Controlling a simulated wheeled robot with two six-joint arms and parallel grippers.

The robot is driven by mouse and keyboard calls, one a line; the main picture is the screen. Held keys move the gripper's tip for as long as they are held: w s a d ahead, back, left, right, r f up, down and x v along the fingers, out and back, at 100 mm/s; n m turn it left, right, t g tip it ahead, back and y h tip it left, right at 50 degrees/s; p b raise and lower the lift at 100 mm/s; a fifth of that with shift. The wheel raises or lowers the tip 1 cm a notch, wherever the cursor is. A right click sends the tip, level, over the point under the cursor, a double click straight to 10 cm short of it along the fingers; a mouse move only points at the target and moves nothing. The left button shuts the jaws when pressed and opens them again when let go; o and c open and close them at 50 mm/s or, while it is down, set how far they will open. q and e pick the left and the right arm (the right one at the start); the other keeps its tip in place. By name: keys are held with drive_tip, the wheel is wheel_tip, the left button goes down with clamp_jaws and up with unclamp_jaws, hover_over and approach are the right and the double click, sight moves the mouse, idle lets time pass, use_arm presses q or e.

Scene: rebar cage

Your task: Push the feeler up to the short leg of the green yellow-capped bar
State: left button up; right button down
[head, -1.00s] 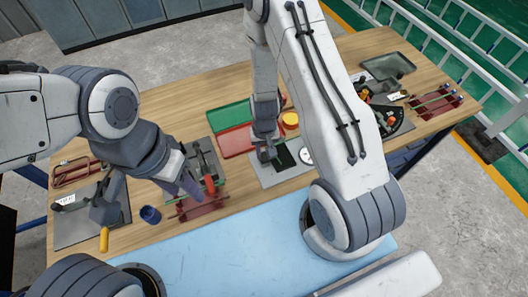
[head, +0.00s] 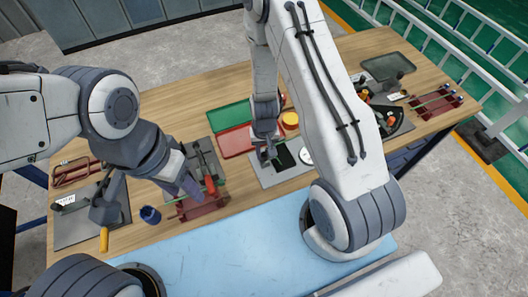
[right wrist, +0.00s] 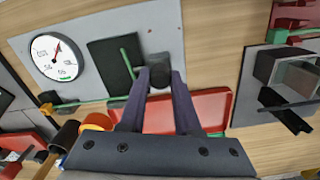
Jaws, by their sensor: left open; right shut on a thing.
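My right gripper (right wrist: 160,78) is shut on the feeler's dark round knob (right wrist: 160,66), on a grey plate; in the head view it shows near the table's middle (head: 266,153). A thin green bar (right wrist: 127,63) stands out against a black square just left of the knob, apart from it. Another green length (right wrist: 85,103) runs left below the square, with a brownish-yellow end (right wrist: 45,97). I cannot tell how the two join, since my fingers hide part. My left gripper (head: 193,192) is open over a dark red rack (head: 203,207) at the left.
A white dial gauge (right wrist: 55,57) is left of the black square (right wrist: 112,65). A red tray (head: 235,140) and green tray (head: 229,116) lie behind. A yellow round thing (head: 290,120) stands near my right gripper. Hand tools lie at the left; another red rack (head: 437,102) is at the far right.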

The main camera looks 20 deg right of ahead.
sight(265, 153)
idle(0.3)
drive_tip(key=shift+d, duration=0.25)
drive_tip(key=c, duration=0.6)
unclamp_jaws()
drive_tip(key=shift+r, duration=0.1)
wheel_tip(265, 153, up, 10)
drive_tip(key=p, duration=1)
drive_tip(key=shift+r, duration=0.15)
